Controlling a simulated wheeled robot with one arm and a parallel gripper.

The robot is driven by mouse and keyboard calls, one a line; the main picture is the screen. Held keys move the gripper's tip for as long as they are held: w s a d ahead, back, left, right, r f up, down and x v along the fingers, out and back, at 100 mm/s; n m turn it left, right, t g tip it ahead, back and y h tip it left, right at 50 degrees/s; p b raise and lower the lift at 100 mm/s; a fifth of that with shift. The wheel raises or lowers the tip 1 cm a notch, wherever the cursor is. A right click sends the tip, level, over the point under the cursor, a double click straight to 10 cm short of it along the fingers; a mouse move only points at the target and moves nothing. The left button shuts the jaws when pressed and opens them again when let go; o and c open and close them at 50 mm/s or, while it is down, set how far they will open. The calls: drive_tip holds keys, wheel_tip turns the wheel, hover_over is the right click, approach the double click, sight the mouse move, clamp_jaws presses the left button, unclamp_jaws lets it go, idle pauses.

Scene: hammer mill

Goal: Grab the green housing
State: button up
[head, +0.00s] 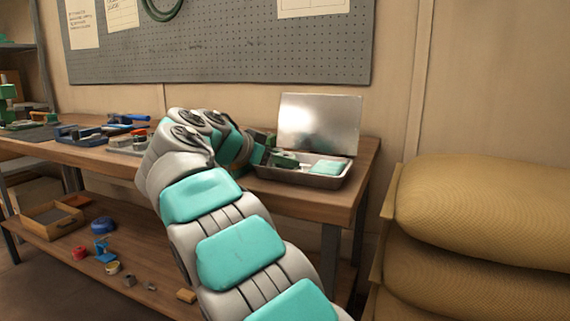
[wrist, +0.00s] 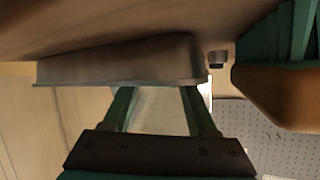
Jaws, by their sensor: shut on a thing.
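My gripper (head: 284,159) reaches down at the left side of an open metal tin (head: 300,181) on the bench. In the wrist view, which is upside down, its two dark green fingers (wrist: 160,95) pass behind the wall of the tin (wrist: 120,60). The fingertips and what they hold are hidden there. A teal block (head: 327,167) lies in the right part of the tin. A green ribbed thing with a brown part (wrist: 295,40) stands beside the tin in the wrist view. I cannot tell which of these green things is the housing.
The tin's shiny lid (head: 318,124) stands upright behind it. Blue tools (head: 80,134) and a green machine (head: 8,100) are on the left of the wooden bench (head: 363,170). Small parts lie on the shelf below (head: 120,240). Stacked sacks (head: 480,210) are at the right.

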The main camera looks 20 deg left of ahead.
clamp_jaws()
drive_tip(key=shift+r, duration=0.15)
